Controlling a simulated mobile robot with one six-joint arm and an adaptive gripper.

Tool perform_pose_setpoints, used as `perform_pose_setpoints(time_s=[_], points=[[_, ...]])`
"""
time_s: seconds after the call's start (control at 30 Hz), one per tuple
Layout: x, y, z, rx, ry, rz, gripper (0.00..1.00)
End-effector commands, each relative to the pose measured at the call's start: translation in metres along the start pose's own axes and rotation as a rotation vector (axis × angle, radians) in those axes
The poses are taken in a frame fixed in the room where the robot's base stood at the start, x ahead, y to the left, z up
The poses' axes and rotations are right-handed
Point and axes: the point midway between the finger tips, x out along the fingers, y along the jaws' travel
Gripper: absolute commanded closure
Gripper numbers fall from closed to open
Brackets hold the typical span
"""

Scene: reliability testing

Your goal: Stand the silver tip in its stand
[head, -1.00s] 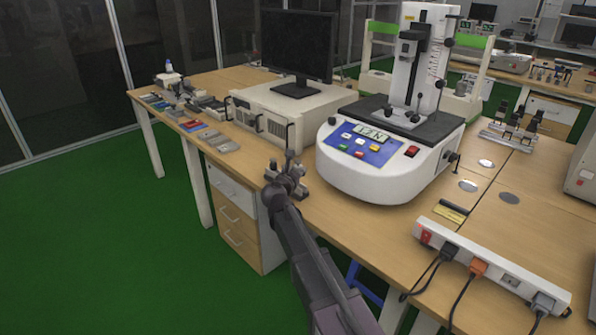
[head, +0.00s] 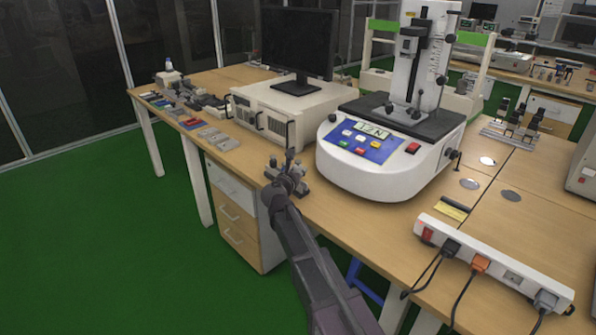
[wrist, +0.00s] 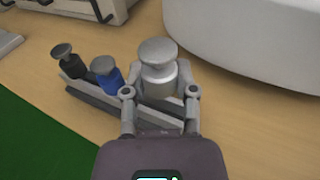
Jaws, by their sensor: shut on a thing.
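The silver tip (wrist: 158,72) is a grey metal cylinder with a wide round top, upright in the wrist view. My gripper (wrist: 160,95) is shut on it, one finger on each side. In the head view, my gripper (head: 287,176) is at the table's front edge and partly hides the stand.
A white test machine (head: 385,165) stands close on the right, and a beige box (head: 285,110) with a monitor (head: 297,45) is behind. A power strip (head: 490,262) lies at the right front. Small tools lie along the far left of the table (head: 225,78).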

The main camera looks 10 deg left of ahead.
Motion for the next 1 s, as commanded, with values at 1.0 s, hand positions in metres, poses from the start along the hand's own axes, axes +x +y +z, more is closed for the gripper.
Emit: perform_pose_setpoints(time_s=[1.0], points=[[0.0018, -0.0002, -0.0111, 0.000, 0.000, 0.000, 1.00]])
